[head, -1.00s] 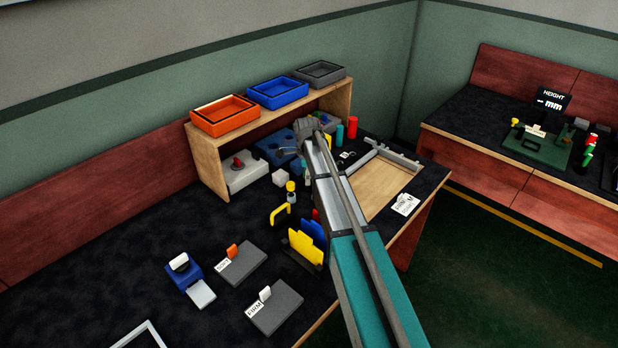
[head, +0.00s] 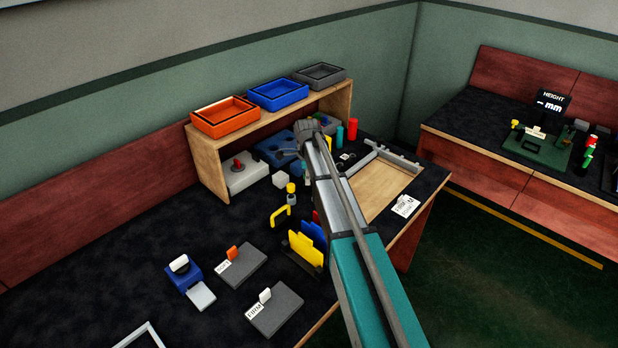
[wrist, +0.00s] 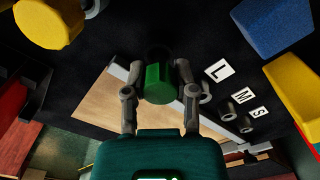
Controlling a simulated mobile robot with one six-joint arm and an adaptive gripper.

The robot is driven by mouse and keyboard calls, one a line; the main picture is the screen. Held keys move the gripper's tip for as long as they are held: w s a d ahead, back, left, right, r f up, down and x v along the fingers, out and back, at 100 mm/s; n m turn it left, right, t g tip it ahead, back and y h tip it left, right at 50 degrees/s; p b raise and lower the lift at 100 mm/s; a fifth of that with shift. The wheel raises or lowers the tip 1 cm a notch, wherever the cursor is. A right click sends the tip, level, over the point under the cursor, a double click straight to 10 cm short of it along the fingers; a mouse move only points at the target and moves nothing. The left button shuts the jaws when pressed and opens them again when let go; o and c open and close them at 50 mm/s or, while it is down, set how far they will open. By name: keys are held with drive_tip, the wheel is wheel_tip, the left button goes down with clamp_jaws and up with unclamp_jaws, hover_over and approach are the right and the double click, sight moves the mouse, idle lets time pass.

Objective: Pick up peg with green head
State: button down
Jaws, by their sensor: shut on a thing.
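In the wrist view, the green head of the peg (wrist: 159,84) sits between the two fingers of my gripper (wrist: 160,72). The fingers are shut on it from left and right. The peg's shaft is hidden below the head, against a dark area. In the head view, my arm reaches to the back of the bench near the wooden shelf, and the arm's own end hides most of the gripper and the held peg.
White cards marked L, M and S (wrist: 242,92) lie beside the grip. A yellow round part (wrist: 48,22), a blue block (wrist: 272,26) and a yellow block (wrist: 295,88) stand close around. The wooden-floored tray (head: 385,187) lies right of my arm; the shelf (head: 209,170) stands behind.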

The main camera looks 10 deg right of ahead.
drive_tip(key=shift+r, duration=0.2)
wheel_tip(320, 180, up, 2)
drive_tip(key=shift+r+p, duration=0.1)
drive_tip(key=shift+p, duration=1.1)
drive_tip(key=s+r+p, duration=1)
drive_tip(key=s, duration=0.4)
drive_tip(key=shift+a+r, duration=0.2)
drive_tip(key=shift+a, duration=0.05)
drive_tip(key=shift+s, duration=0.15)
